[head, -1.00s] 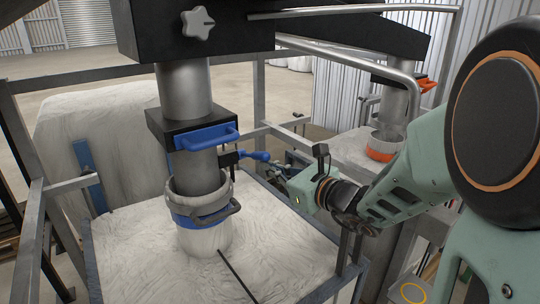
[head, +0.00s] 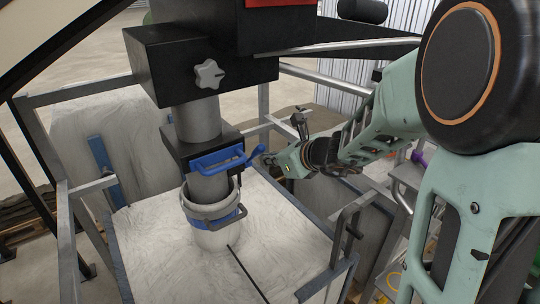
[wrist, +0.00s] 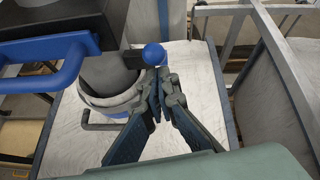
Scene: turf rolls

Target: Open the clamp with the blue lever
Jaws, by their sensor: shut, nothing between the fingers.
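The blue lever (head: 255,154) ends in a round blue knob and sticks out to the right of the pipe below the black block. It also shows in the wrist view (wrist: 154,54), just beyond my fingertips. A grey ring clamp with a blue band (head: 214,215) sits around the pipe's lower end, over the white bag; its ring also shows in the wrist view (wrist: 110,100). My gripper (head: 267,160) is shut and empty, right beside the knob. In the wrist view my fingertips (wrist: 160,76) meet just below the knob; I cannot tell whether they touch it.
A blue handle (head: 216,161) is fixed on the black block (head: 180,148) left of the lever. The white bag (head: 160,245) stands inside a grey metal frame (head: 68,230). A railing post (head: 338,240) stands at the right.

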